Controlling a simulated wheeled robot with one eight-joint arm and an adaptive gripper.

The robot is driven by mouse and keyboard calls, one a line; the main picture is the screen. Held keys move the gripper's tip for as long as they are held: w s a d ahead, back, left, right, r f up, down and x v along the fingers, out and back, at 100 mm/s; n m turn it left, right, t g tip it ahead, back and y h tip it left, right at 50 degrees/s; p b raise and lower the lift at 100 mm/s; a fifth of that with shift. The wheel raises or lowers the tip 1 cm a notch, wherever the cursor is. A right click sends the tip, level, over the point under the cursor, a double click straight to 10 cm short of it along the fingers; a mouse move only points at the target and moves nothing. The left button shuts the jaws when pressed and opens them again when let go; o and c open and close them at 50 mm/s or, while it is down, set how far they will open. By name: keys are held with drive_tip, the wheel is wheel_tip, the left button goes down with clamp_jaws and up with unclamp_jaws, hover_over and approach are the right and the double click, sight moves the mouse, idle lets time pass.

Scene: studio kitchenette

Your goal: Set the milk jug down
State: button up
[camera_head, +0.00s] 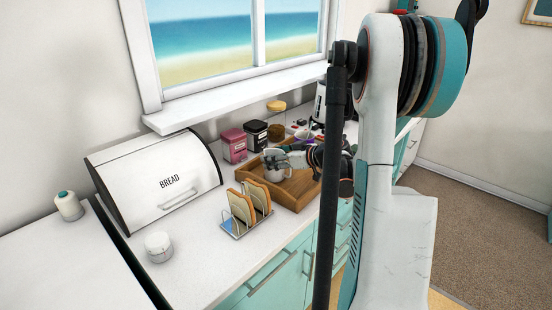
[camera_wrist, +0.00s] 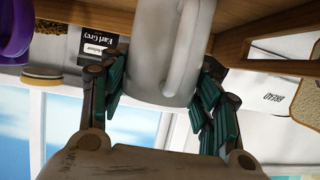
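The milk jug (camera_head: 274,172) is white and stands upright at or just above the wooden tray (camera_head: 292,203) on the counter; I cannot tell whether its base touches. In the wrist view, the jug (camera_wrist: 156,45) is upside down in the picture, its handle toward my palm. My gripper (camera_head: 277,160) reaches it from the right. In the wrist view its green-padded fingers (camera_wrist: 162,92) lie along both sides of the jug and appear closed on it. The base of the jug is hidden by the tray wall.
A toast rack (camera_head: 235,228) with bread slices stands in front of the tray. A bread bin (camera_head: 160,180) is at left. A pink tin (camera_head: 234,146) and black tin (camera_head: 256,136) stand behind. A purple object (camera_wrist: 14,30) is near the tray.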

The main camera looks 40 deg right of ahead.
drive_tip(key=o, duration=0.4)
drive_tip(key=shift+r, duration=0.15)
drive_tip(key=p+v, duration=0.3)
drive_tip(key=v, duration=0.9)
drive_tip(key=shift+p, duration=0.35)
drive_tip(key=shift+a, duration=0.1)
